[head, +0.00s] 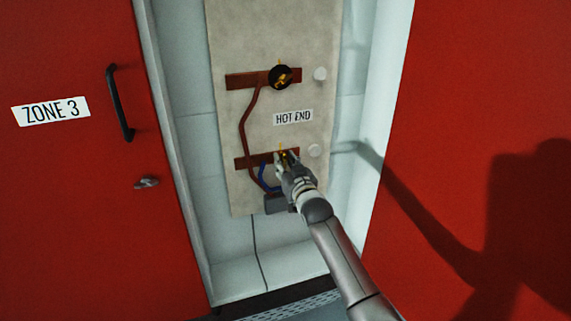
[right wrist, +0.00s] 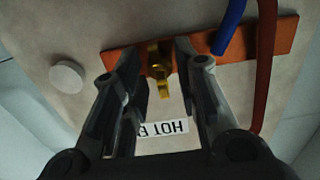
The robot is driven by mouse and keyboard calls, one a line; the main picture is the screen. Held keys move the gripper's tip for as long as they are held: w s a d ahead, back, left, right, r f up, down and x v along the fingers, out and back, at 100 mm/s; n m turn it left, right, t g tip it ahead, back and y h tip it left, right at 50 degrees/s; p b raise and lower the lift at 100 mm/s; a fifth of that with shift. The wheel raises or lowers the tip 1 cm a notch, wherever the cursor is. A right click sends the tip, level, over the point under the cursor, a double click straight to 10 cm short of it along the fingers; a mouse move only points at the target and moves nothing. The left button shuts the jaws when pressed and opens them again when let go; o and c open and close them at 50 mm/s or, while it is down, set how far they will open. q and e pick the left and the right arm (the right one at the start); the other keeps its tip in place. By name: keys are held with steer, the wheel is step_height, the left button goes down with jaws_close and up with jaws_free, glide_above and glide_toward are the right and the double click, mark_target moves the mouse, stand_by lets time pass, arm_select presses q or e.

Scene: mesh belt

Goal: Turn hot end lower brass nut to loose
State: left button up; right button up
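The lower brass nut (right wrist: 159,62) sits on the lower copper bar (right wrist: 268,38) in the right wrist view, with a brass tab sticking out from it. My right gripper (right wrist: 158,52) has its two dark fingers spread, one on each side of the nut. Gaps show between the fingers and the nut, so it does not look gripped. In the head view my right gripper (head: 287,156) reaches the lower bar (head: 244,162) and mostly hides the nut. The HOT END label (head: 293,117) is above it. My left gripper is not in view.
An upper copper bar (head: 240,80) carries a dark round piece with brass in it (head: 280,77). White knobs (head: 320,74) sit right of both bars. Red cable (head: 243,127) and blue cable (head: 263,175) run left of my gripper. Red doors (head: 80,200) flank the recess.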

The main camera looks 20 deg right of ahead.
steer(key=shift+c, duration=0.4)
jaws_close()
